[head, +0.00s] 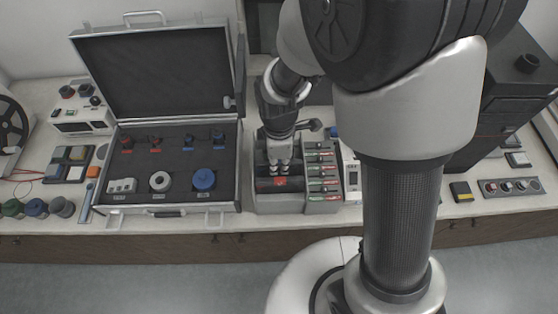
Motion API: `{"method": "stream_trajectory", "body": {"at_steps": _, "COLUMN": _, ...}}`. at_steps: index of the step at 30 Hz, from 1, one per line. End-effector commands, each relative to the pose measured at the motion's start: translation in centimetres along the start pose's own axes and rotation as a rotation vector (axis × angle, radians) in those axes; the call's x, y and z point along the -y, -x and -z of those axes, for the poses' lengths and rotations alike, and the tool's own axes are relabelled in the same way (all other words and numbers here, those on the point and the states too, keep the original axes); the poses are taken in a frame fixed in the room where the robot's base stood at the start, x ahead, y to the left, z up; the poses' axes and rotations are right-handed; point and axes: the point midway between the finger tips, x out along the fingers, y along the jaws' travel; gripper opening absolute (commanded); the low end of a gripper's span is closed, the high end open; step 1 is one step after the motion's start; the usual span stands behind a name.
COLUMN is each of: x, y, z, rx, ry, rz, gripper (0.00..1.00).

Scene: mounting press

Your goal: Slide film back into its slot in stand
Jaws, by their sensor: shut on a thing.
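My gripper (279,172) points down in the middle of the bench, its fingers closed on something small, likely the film. The film itself is too small and too much covered by the fingers to make out. Right below the fingertips is a grey stand (279,206) with dark recesses and a red patch on its front part. I cannot tell whether the held piece is in a slot or above it. The slots behind the gripper are hidden by it.
A grey rack (322,206) with several red- and green-marked rows adjoins the stand on the right. An open case (172,212) with several parts in foam stands left. My arm hides much of the right. A dark cabinet (500,95) stands at far right.

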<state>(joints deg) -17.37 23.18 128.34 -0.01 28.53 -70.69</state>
Motion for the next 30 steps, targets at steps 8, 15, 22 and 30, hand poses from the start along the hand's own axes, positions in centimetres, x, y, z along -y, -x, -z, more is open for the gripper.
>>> {"method": "stream_trajectory", "body": {"at_steps": 8, "x": 0.0, "y": 0.1, "z": 0.0, "rx": 0.0, "ry": 0.0, "rz": 0.0, "gripper": 0.21}}
{"method": "stream_trajectory", "body": {"at_steps": 15, "x": 0.0, "y": 0.1, "z": 0.0, "rx": 0.0, "ry": 0.0, "rz": 0.0, "gripper": 0.35}}
{"method": "stream_trajectory", "body": {"at_steps": 22, "x": 0.0, "y": 0.1, "z": 0.0, "rx": 0.0, "ry": 0.0, "rz": 0.0, "gripper": 0.35}}
{"method": "stream_trajectory", "body": {"at_steps": 30, "x": -0.1, "y": 2.5, "z": 0.1, "rx": -0.002, "ry": 0.0, "rz": -0.006, "gripper": 0.35}}
